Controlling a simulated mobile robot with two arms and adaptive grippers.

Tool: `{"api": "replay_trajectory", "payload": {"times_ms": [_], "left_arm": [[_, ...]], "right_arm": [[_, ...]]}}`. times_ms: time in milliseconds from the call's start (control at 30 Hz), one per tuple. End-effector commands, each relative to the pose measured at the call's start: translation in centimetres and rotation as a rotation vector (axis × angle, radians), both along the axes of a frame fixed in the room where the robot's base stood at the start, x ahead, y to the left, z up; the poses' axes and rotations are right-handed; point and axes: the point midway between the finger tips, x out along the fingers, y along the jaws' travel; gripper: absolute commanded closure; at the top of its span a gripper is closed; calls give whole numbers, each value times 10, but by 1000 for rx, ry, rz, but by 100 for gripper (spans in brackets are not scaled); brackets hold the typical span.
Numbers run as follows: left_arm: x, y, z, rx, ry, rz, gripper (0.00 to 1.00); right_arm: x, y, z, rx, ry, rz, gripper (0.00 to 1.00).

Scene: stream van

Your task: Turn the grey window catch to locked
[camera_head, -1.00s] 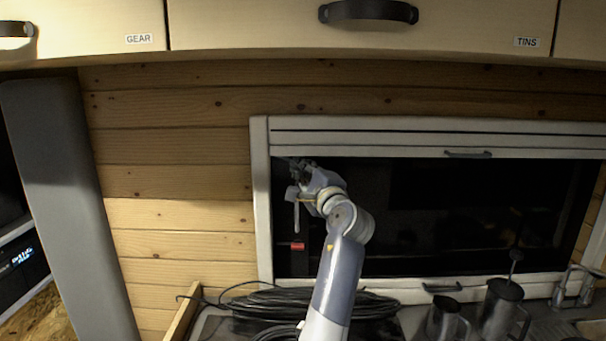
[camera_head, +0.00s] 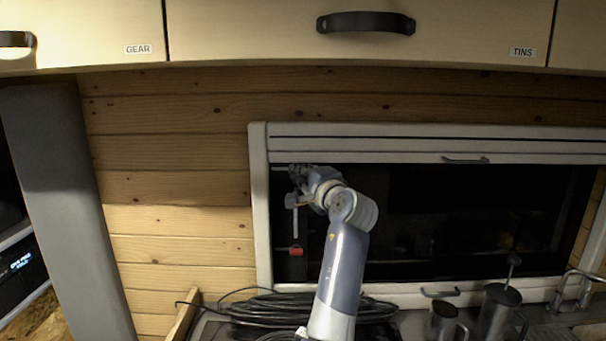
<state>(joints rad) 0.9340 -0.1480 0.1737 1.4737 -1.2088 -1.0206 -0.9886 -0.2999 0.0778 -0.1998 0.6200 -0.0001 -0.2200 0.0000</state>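The grey window catch (camera_head: 291,201) is on the dark window's left side, just inside the pale frame. A thin light lever hangs almost straight down from its block, and its lower end is by a small red piece (camera_head: 296,251). The arm in view appears to be my left one. It rises from the bottom middle and bends left at the wrist. Its gripper (camera_head: 298,172) is just above and right of the catch block. The fingers are small and dark against the glass, so I cannot tell whether they are open or touching the catch. My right gripper is not in view.
Coiled black cable (camera_head: 262,308) lies on the counter below the window. A dark metal mug (camera_head: 441,322) and a plunger pot (camera_head: 498,312) stand at the lower right. Cupboards with dark handles (camera_head: 366,22) overhang the top. A grey upright panel (camera_head: 60,190) is at left.

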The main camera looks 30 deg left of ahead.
Motion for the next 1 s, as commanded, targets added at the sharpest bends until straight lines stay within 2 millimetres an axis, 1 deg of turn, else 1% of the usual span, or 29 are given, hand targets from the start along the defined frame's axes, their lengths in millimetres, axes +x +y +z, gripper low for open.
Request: {"api": "replay_trajectory", "payload": {"times_ms": [33, 133, 167, 200, 233, 667, 767, 867, 1000], "left_arm": [[0, 0, -3, -7, 3, 1, 100], [0, 0, -3, -8, 3, 1, 100], [0, 0, -3, -7, 4, 1, 85], [0, 0, -4, -6, 3, 1, 76], [0, 0, -3, -6, 3, 1, 69], [0, 0, 2, 1, -3, 0, 69], [-1, -1, 3, 2, -5, 0, 69], [-4, -6, 3, 3, -6, -1, 69], [-15, -22, 2, 2, -5, -3, 69]], "right_arm": [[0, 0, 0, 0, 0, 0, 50], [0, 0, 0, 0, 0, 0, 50], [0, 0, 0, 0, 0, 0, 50], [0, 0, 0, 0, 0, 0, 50], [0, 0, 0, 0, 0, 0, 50], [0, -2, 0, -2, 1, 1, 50], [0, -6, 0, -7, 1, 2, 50], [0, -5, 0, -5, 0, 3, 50], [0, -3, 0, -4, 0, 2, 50]]}}
